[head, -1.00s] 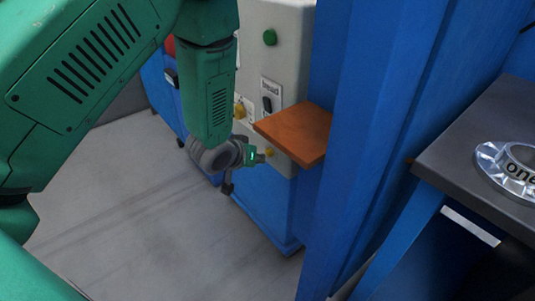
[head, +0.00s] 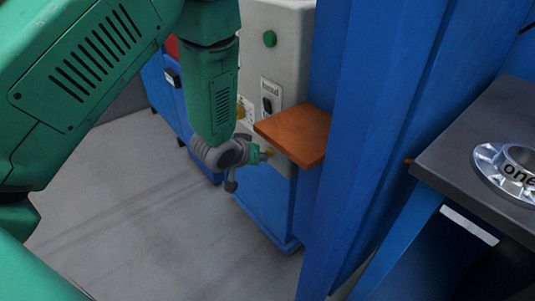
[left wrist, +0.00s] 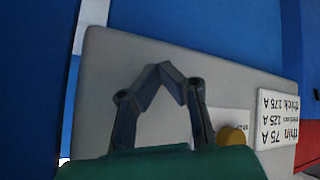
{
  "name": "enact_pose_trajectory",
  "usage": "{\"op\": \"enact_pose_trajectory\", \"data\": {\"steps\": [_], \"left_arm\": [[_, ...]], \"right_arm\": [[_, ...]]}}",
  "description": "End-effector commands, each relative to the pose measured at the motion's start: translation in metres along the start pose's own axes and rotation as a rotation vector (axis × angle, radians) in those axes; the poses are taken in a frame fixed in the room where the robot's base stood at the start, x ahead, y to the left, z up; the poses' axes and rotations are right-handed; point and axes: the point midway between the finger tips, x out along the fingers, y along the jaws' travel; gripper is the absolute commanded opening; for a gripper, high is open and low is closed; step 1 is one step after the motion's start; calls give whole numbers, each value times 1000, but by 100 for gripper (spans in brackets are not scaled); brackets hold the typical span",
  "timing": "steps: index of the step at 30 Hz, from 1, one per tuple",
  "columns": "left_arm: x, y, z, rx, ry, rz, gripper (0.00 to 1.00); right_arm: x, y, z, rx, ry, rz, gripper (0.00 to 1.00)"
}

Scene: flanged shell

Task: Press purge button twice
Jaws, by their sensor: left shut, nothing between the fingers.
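A grey machine panel (head: 287,65) stands on a blue base. I cannot read which one is marked purge. A yellow knob (left wrist: 232,136) shows there beside a partly hidden label. My right gripper is out of view.
An orange-brown shelf (head: 297,132) juts out just right of my left gripper. A blue post (head: 365,130) stands right of the panel. A dark table (head: 485,150) with a metal flanged ring (head: 508,172) is at the right. Floor at left is clear.

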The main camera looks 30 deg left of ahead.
Motion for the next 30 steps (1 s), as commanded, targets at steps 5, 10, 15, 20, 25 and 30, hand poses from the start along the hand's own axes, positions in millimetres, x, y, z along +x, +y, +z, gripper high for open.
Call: {"op": "enact_pose_trajectory", "data": {"steps": [5, 10, 15, 20, 25, 30], "left_arm": [[2, 1, -1, 0, 0, 0, 0], [3, 2, -2, 0, 0, 0, 0], [4, 3, -3, 0, 0, 1, 0], [6, 4, -4, 0, 0, 1, 0], [7, 5, -5, 0, 0, 1, 0], [6, 5, -5, 0, 1, 1, 0]], "right_arm": [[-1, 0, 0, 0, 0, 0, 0], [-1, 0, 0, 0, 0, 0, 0], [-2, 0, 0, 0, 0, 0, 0], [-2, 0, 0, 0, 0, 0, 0], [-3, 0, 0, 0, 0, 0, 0], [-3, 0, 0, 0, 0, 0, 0]]}}
